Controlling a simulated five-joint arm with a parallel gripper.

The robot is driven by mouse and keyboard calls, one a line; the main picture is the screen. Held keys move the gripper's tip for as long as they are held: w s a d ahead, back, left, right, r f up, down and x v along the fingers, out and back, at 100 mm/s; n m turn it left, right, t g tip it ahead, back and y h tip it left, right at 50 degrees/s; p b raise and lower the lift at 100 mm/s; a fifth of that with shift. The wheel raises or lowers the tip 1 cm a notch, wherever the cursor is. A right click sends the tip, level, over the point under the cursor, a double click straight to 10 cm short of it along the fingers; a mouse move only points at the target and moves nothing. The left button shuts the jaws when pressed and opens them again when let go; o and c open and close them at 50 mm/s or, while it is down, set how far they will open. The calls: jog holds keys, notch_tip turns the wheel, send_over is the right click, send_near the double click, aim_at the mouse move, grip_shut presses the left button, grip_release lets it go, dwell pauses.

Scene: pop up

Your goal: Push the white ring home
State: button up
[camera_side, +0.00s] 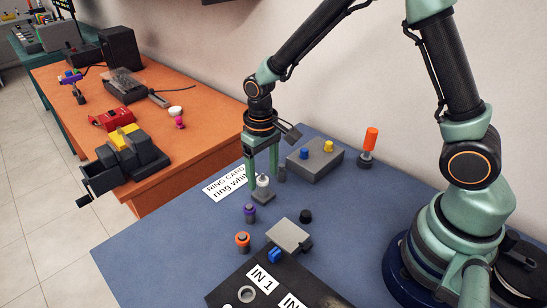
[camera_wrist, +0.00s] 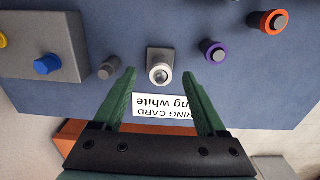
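The white ring (camera_side: 262,181) is around a short upright post on a square grey base (camera_side: 263,197). Some grey shows below the ring in the side view, but I cannot tell how far it sits above the base. In the wrist view, the ring (camera_wrist: 160,74) shows from above with the post's tip in its middle. My gripper (camera_side: 262,184) points down with one finger on each side of the ring. In the wrist view, my gripper (camera_wrist: 159,73) is open, with visible gaps between both fingers and the ring. A card (camera_side: 226,183) reading "RING CARD ring white" lies behind it.
A purple ring (camera_side: 249,211) and an orange ring (camera_side: 242,239) are on posts nearby. A bare grey peg (camera_wrist: 108,68) stands close to one finger. A grey box (camera_side: 315,160) with blue and yellow buttons is behind. A black panel (camera_side: 228,292) lies in front.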

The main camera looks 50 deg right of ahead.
notch_tip(320, 180, up, 12)
dwell(0.7)
jog(key=shift+r, duration=0.15)
jog(key=s+d+r+t, duration=0.5)
jog(key=s+d+r, duration=0.1)
jog(key=s, duration=0.4)
jog(key=shift+s+d+r+t, duration=0.25)
jog(key=shift+d+r+t, duration=0.1)
jog(key=shift+r, duration=0.25)
